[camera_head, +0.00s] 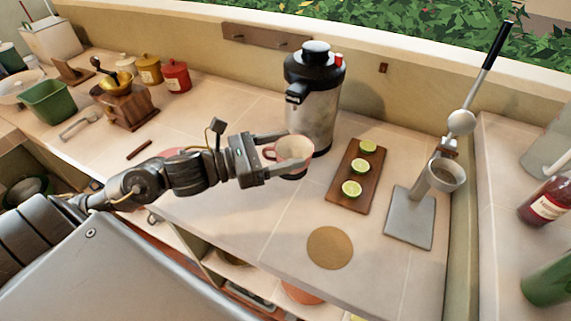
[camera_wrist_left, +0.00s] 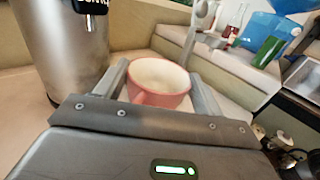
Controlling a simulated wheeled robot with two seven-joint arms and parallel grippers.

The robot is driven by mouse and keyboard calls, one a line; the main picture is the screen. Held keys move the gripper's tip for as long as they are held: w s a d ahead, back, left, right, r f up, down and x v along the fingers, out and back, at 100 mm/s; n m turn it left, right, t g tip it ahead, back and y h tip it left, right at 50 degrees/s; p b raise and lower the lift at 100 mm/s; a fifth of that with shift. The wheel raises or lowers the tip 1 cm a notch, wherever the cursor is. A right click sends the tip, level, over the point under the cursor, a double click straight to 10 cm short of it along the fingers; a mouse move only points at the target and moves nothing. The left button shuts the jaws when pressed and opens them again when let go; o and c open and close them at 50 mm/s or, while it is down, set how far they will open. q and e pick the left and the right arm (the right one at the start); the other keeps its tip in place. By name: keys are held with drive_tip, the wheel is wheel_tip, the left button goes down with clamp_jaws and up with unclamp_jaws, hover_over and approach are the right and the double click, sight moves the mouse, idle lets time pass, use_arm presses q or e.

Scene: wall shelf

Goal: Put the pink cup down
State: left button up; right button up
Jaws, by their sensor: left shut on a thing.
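The pink cup (camera_head: 293,151) is upright between the fingers of my left gripper (camera_head: 284,158), in front of the steel dispenser (camera_head: 317,112). My left gripper is shut on it. In the left wrist view the pink cup (camera_wrist_left: 159,84) sits between both fingers of the left gripper (camera_wrist_left: 160,88), and its inside looks pale and empty. Whether its base touches the counter cannot be told. My right gripper is not in view.
A round brown coaster (camera_head: 330,247) lies on the counter (camera_head: 285,232) near its front edge. A wooden board (camera_head: 354,202) with lime halves and a grey press stand (camera_head: 409,218) are to the right. A grinder (camera_head: 127,105) and jars are at the left.

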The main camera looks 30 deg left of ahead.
sight(285, 143)
use_arm(q)
drive_tip(key=shift+w+a+f+b, duration=0.25)
drive_tip(key=shift+w+f+b, duration=0.25)
drive_tip(key=shift+b, duration=0.15)
drive_tip(key=shift+w+a+f+p, duration=0.7)
drive_tip(key=shift+w+f, duration=0.45)
drive_tip(key=shift+w, duration=0.15)
drive_tip(key=shift+w+a+f+p, duration=0.7)
drive_tip(key=shift+w+f, duration=0.4)
drive_tip(key=shift+w, duration=0.25)
drive_tip(key=shift+w+a+f+p, duration=0.6)
drive_tip(key=shift+w+a+f, duration=0.1)
drive_tip(key=shift+w+f, duration=0.55)
wheel_tip(285, 143, down, 3)
drive_tip(key=shift+w+r+p, duration=0.1)
drive_tip(key=shift+w+p, duration=0.05)
drive_tip(key=shift+p, duration=0.7)
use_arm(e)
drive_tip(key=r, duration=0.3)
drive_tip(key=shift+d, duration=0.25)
use_arm(q)
drive_tip(key=shift+f, duration=0.25)
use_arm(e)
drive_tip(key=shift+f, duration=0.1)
